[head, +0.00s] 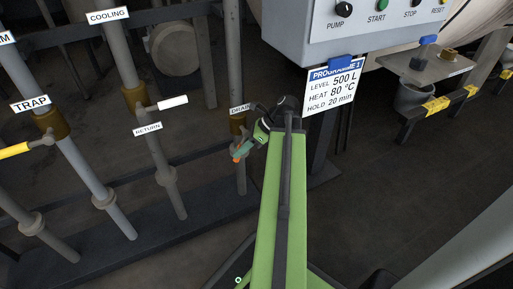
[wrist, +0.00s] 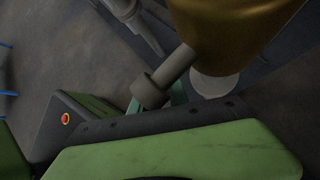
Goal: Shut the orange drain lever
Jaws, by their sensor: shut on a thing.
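The orange drain lever (head: 242,150) shows as a short piece at my gripper (head: 246,146), below the DRAIN label (head: 239,109) on the rightmost pipe. My gripper is shut on the lever, and its jaws hide much of it. The lever points down and to the left in the head view. In the wrist view the brass valve body (wrist: 235,28) is close above, with a grey stem (wrist: 172,72) reaching down to my green gripper. No orange shows there; the jaws and wrist hide the lever.
To the left are the COOLING pipe with a white lever (head: 172,102) and the TRAP pipe with a yellow lever (head: 14,151). A control box (head: 350,30) and a programme card (head: 334,87) are at the upper right. The floor (head: 400,170) on the right is clear.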

